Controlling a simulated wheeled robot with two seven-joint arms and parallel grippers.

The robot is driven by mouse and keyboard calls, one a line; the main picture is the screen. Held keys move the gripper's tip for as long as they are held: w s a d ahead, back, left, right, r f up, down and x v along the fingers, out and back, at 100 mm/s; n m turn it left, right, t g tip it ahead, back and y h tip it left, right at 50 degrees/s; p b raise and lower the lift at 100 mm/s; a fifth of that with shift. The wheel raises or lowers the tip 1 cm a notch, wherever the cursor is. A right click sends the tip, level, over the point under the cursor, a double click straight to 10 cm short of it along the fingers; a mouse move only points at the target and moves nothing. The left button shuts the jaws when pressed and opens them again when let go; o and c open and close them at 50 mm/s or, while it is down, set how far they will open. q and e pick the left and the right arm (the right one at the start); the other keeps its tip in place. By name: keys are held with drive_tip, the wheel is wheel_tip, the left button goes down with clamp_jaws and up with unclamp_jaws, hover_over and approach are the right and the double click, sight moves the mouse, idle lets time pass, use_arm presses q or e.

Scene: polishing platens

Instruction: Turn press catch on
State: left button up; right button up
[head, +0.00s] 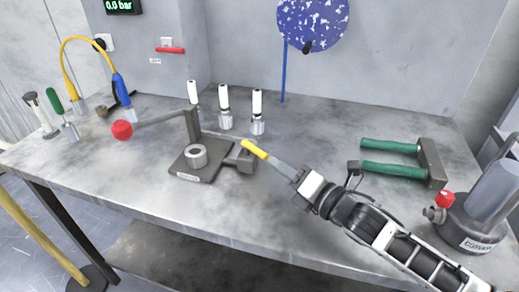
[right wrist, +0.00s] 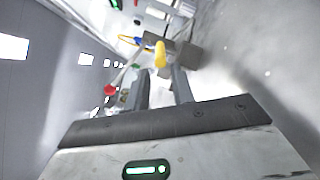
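The press (head: 187,167) is a dark plate with a post, a long arm ending in a red ball (head: 122,130), and a grey ring (head: 196,156) on its base. The catch looks to be the short lever with a yellow grip (head: 255,149) at the press's right side. My right gripper (head: 273,161) is at the near right end of this grip. In the right wrist view the yellow grip (right wrist: 160,53) shows just beyond and between the tips of the two parted fingers (right wrist: 160,78). I cannot tell whether they touch it. My left gripper is not in view.
Several white-topped bottles (head: 257,108) stand behind the press. Green-handled bars (head: 392,168) and a grey canister (head: 485,205) are at the right. A yellow hose (head: 82,39) and tools are at the left. The bench front (head: 130,190) is clear.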

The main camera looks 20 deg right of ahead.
sight(259, 150)
drive_tip(key=x, duration=0.7)
drive_tip(key=shift+w+a+p, duration=0.1)
drive_tip(key=shift+w+p, duration=0.05)
drive_tip(key=shift+p, duration=0.15)
clamp_jaws()
